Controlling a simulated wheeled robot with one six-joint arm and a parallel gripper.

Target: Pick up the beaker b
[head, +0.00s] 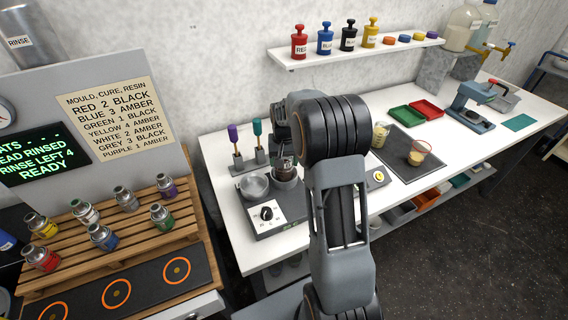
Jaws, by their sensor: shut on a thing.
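My gripper (285,158) is at the left part of the white bench, pointing down and partly hidden by my own arm. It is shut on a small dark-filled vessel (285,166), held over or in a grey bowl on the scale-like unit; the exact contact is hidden. Two beakers stand on the dark mat to the right of my arm: one with pale yellow contents (380,137) and one with a reddish rim and amber contents (417,154). I cannot read a letter on any of these vessels.
Purple and teal-topped tools (235,145) stand behind. Green (407,116) and red trays lie behind the mat (405,170). A wall shelf (350,53) holds coloured bottles. A slatted rack with jars is left.

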